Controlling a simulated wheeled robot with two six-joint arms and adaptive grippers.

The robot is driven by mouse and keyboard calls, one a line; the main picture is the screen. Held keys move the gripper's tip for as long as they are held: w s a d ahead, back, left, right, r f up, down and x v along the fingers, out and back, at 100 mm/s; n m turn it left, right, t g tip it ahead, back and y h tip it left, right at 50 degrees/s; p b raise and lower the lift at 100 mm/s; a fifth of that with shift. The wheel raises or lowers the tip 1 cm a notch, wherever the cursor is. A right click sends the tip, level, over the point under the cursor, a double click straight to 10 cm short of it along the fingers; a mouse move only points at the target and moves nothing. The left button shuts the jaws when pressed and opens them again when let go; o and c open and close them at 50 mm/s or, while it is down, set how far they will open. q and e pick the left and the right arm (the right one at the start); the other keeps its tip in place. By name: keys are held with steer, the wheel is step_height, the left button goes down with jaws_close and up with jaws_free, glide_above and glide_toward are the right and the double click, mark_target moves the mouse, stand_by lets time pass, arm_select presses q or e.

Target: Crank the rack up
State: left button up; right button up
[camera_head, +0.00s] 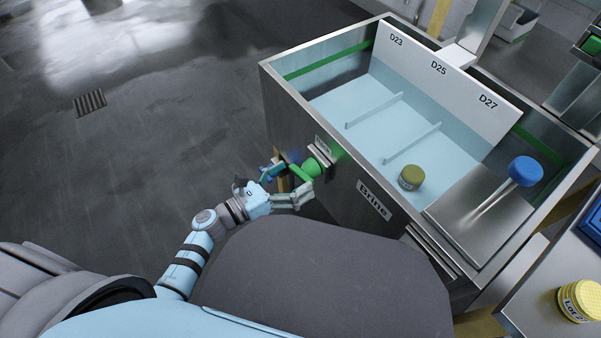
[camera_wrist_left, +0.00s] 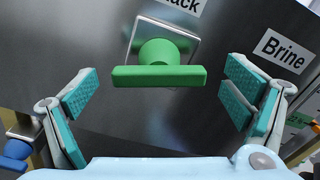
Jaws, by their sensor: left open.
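The green crank (camera_head: 308,170) sticks out from the front wall of the steel brine tank (camera_head: 290,115), below a small label. In the left wrist view its green crossbar (camera_wrist_left: 160,76) lies level, in front of a round green hub on a square metal plate. My left gripper (camera_head: 287,182) is at the crank. In the left wrist view the open left gripper (camera_wrist_left: 165,100) has one teal-padded finger on each side of the crossbar, with gaps at both ends. The rack itself cannot be clearly told from the tank's dividers. My right gripper is not in view.
The tank holds pale liquid, dividers, a white panel (camera_head: 445,75) marked D23, D25, D27, and an olive cheese (camera_head: 410,177). A blue-knobbed lever (camera_head: 525,170) stands at its right. The floor at left is clear.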

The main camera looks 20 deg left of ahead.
mark_target(308, 171)
arm_select(q)
steer(key=shift+x, duration=1.2)
steer(key=c, duration=1.2)
steer(key=shift+o, duration=0.2)
